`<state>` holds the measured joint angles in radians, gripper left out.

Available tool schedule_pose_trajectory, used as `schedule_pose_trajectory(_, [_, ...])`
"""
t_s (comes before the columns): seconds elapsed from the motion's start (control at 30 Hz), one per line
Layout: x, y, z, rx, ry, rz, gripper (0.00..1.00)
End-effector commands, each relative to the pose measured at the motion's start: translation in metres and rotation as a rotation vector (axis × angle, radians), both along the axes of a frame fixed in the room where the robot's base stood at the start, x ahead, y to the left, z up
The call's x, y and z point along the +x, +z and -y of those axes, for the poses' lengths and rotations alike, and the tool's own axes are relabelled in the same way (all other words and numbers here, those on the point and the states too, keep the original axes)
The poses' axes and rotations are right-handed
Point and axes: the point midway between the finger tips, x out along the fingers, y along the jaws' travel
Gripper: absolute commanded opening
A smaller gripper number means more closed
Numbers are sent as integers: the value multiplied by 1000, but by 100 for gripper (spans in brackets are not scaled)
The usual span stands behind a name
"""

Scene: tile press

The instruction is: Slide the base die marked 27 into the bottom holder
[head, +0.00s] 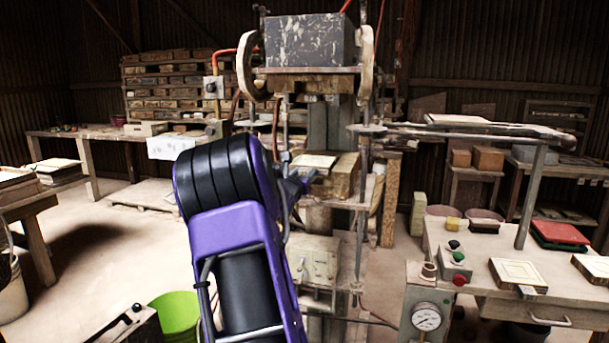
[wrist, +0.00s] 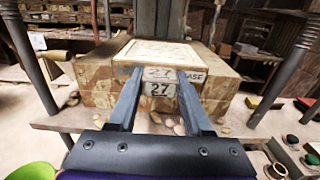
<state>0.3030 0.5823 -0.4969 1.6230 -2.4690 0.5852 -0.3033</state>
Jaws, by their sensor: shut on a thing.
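The base die (wrist: 158,52), a pale framed plate with "27" and "BASE" on its front edge, lies at the press on the brown, worn bottom holder (wrist: 222,80). The die looks level and roughly in line with the holder. I cannot tell how deep it sits. In the head view the die (head: 314,161) and holder (head: 345,178) show beyond my arm, which hides much of my gripper.
A heavy grey block (head: 308,40) hangs above in the press. Thin upright rods flank the holder. Crumbs lie on the press shelf (wrist: 62,120). At right a bench carries a button box (head: 455,262), a gauge (head: 426,317) and two other dies, one pale-topped (head: 518,272).

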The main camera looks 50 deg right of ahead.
Motion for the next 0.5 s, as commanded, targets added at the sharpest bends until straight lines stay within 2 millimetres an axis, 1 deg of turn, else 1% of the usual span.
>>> schedule_pose_trajectory(0.03, [0,3,0,-6,-1,4,0])
schedule_pose_trajectory(0.17, [0,3,2,-6,-1,4,0])
schedule_pose_trajectory(0.5, [7,3,16,-6,-1,4,0])
